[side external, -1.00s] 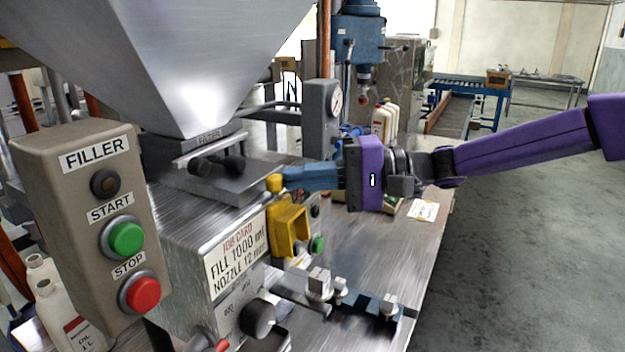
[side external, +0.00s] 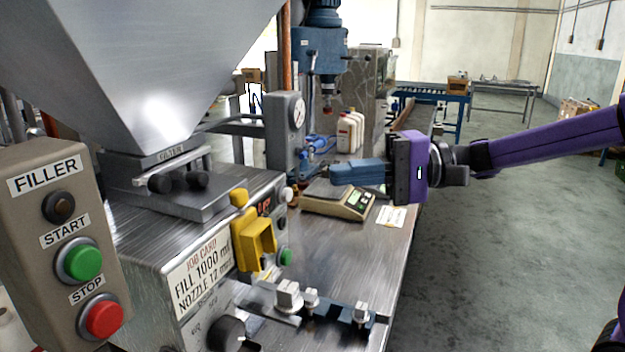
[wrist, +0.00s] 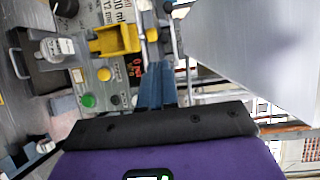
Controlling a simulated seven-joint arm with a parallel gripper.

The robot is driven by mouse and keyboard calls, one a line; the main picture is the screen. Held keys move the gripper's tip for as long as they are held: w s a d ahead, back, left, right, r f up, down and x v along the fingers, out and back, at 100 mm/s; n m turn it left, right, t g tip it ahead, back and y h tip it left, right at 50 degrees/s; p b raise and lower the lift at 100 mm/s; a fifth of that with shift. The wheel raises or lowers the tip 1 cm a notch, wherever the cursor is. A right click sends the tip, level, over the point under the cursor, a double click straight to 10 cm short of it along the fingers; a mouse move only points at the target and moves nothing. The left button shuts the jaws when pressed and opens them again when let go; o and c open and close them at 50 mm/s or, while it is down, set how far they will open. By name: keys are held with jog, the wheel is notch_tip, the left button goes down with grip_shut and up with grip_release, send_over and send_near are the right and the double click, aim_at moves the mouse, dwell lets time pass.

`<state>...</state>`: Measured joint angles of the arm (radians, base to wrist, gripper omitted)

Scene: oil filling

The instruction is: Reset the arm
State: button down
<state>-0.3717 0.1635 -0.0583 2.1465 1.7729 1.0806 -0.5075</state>
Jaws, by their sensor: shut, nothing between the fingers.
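My gripper (side external: 334,174) is shut and empty, its blue fingers together and pointing left in the side external view. It hangs in the air to the right of the filler machine (side external: 150,245), above the bench scale (side external: 338,200). In the wrist view the blue fingers (wrist: 157,72) show with the machine's front panel beyond them. The panel carries a yellow guard (wrist: 118,40), a green button (wrist: 89,101) and a red display (wrist: 135,66). The fingers appear apart from the panel.
A filler control box (side external: 62,240) with green and red buttons stands at the left. A steel hopper (side external: 140,70) hangs above the machine. White bottles (side external: 350,132) stand behind the scale. Metal fittings (side external: 290,297) sit at the bench front.

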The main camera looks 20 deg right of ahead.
jog(key=s+d+f+n+g+h, duration=0.35)
jog(key=s+f, duration=0.25)
jog(key=s, duration=0.2)
jog(key=s+d+f+n+g+h, duration=0.3)
jog(key=s+f+n+g+h, duration=0.15)
jog(key=s+f, duration=0.35)
jog(key=s+d+f+n+t+h, duration=0.1)
jog(key=s+d+f+n+h, duration=0.2)
jog(key=d, duration=0.5)
jog(key=s+d+f+n+t+h, duration=0.2)
jog(key=s+d+f+n+h, duration=0.2)
jog(key=s+d, duration=0.4)
jog(key=shift+d+f+n+h, duration=0.25)
jog(key=shift+d+n+h, duration=0.25)
jog(key=shift+n, duration=0.3)
